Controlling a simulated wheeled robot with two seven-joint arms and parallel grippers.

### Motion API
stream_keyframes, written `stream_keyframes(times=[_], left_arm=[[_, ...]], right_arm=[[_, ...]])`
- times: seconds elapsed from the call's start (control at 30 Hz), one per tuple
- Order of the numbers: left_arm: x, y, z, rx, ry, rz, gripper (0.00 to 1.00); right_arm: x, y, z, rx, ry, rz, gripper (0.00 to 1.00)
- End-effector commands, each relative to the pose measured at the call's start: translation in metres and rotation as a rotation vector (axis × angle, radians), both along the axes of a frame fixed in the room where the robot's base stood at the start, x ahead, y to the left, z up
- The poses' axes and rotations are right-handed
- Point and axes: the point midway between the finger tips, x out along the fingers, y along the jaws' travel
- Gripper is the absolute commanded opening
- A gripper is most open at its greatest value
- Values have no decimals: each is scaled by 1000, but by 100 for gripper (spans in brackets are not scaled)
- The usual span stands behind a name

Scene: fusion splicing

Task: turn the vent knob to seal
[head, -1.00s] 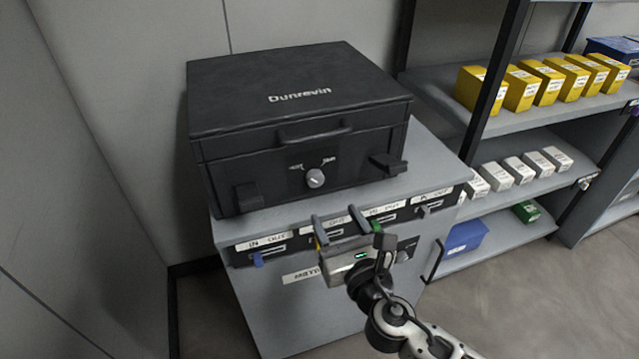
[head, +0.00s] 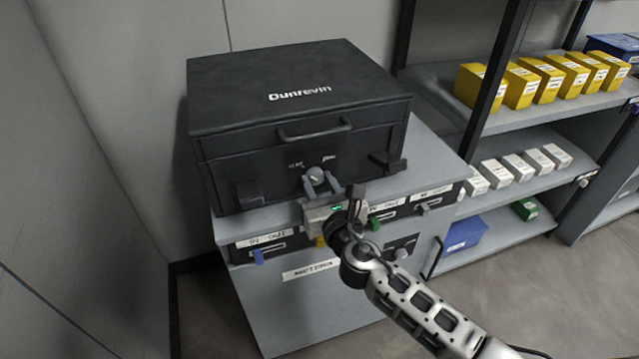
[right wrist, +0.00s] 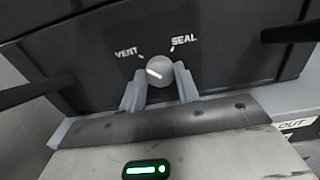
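The vent knob (head: 315,174) is a round grey dial on the front of the black Dunrevin box (head: 250,165). In the right wrist view the knob (right wrist: 160,71) has a white pointer line slanting to the upper left, toward the VENT mark (right wrist: 126,53). The SEAL mark (right wrist: 184,41) is at upper right. My right gripper (head: 321,181) is at the knob, one finger on each side. In the right wrist view its fingertips (right wrist: 160,78) appear to be against the knob's two sides. My left gripper is not in view.
The box has a handle (head: 314,129) above the knob and a black latch (head: 387,163) at right. It stands on a grey cabinet (head: 330,312) with labelled slots below. Shelves with yellow boxes (head: 522,90) are at right.

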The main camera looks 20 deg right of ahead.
Motion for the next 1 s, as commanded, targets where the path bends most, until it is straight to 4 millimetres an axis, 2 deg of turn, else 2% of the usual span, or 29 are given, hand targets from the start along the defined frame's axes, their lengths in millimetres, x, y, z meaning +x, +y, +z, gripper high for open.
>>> stream_keyframes(times=[0.03,0.07,0.47,0.67,1.0], left_arm=[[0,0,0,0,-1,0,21],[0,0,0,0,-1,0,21],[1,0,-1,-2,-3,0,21],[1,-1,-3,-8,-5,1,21],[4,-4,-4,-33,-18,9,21]], right_arm=[[0,0,0,0,0,0,18],[0,0,0,0,0,0,9],[-1,0,-1,50,3,0,9],[-1,0,-2,170,7,0,9],[-1,0,-3,482,19,-1,9]])
